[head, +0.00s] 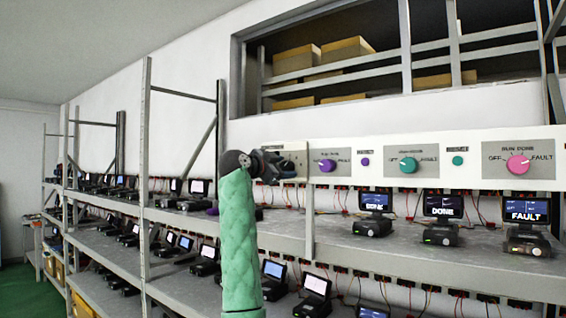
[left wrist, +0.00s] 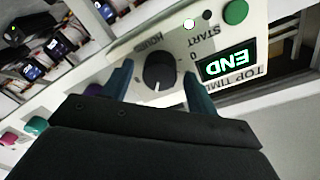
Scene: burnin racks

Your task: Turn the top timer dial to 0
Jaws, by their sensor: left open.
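The top timer dial (left wrist: 159,71) is a round black knob with a white pointer line, on a light panel (left wrist: 130,46) that appears upside down in the left wrist view. A lit display reading END (left wrist: 228,66) and a green button (left wrist: 235,12) sit beside the dial. My left gripper (left wrist: 160,84) is open, with one finger on each side of the dial; I cannot tell whether they touch it. In the head view my left gripper (head: 275,166) is at the panel's left end, and it and my green-sleeved arm hide the dial. My right gripper is not in view.
The long white panel (head: 440,146) carries purple (head: 327,166), teal (head: 408,165) and pink (head: 517,164) dials to the right. Below it, devices with screens, including one reading FAULT (head: 526,212), stand on a shelf. Metal rack posts (head: 145,150) rise to the left.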

